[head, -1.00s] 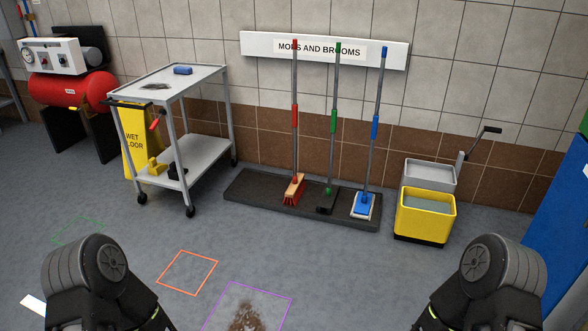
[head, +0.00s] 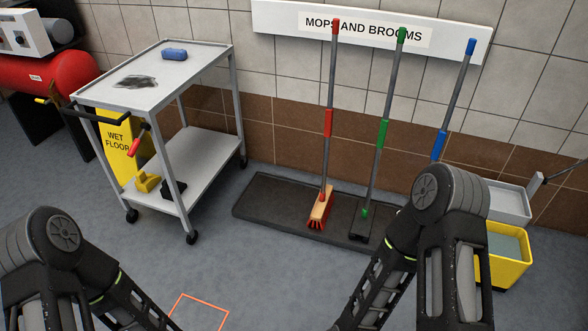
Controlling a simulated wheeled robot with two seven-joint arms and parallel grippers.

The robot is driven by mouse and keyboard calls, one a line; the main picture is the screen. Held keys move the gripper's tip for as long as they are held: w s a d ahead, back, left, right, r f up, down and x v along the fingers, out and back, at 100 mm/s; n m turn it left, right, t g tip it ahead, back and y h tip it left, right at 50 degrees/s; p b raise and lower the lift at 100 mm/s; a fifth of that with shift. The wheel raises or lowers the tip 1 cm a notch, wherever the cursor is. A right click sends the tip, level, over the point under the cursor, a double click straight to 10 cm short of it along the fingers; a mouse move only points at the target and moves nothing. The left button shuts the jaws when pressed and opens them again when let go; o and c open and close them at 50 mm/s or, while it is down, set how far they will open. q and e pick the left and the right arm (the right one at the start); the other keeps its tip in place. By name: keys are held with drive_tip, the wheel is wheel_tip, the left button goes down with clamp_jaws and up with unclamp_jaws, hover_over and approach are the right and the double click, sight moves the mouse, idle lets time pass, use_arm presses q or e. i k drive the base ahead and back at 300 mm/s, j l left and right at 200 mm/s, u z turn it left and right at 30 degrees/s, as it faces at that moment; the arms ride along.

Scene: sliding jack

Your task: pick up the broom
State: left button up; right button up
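The broom (head: 328,124) has a grey pole with a red tip, a red grip, and a wooden head with red bristles (head: 319,209). It stands nearly upright against the wall, its head on a dark floor tray (head: 265,207). It is leftmost of three long-handled tools. Nothing of mine touches it. My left arm shows at the lower left and my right arm at the lower right. Both grippers are outside the picture, so I cannot see their fingers.
A green-handled tool (head: 382,133) and a blue-handled one (head: 439,144) stand right of the broom. My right arm hides the blue one's lower end. A grey cart (head: 222,153) stands left, a yellow bucket (head: 508,262) right. Floor before the tray looks clear.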

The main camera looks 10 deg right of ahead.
sight(321, 211)
drive_tip(key=i+u, duration=0.15)
drive_tip(key=i, duration=0.75)
drive_tip(key=i+l+u, duration=0.15)
drive_tip(key=i, duration=0.7)
